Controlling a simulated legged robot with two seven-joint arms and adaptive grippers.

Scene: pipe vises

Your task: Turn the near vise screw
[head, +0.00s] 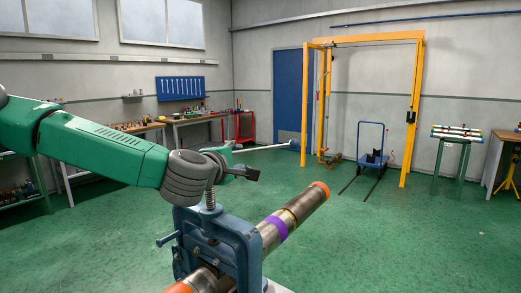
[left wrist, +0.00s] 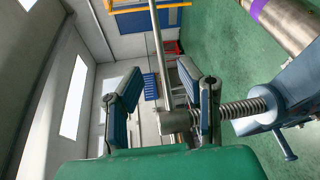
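The near vise (head: 238,235) is blue and stands at bottom centre in the head view, clamped around a metal pipe (head: 308,203). Its threaded screw (head: 210,200) rises under my left gripper (head: 240,164); the screw also shows in the left wrist view (left wrist: 242,108). The screw's grey head (left wrist: 176,122) and long handle bar (left wrist: 158,45) lie between the spread fingers of my left gripper (left wrist: 165,85). The bar also extends right in the head view (head: 268,147). The head is close to one finger; contact is unclear. My right gripper is not in view.
The pipe has a purple band and an orange end. A yellow gantry frame (head: 415,110) and a blue cart (head: 370,138) stand behind. Workbenches (head: 195,119) line the back wall. The green floor (head: 400,235) right of the pipe is clear.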

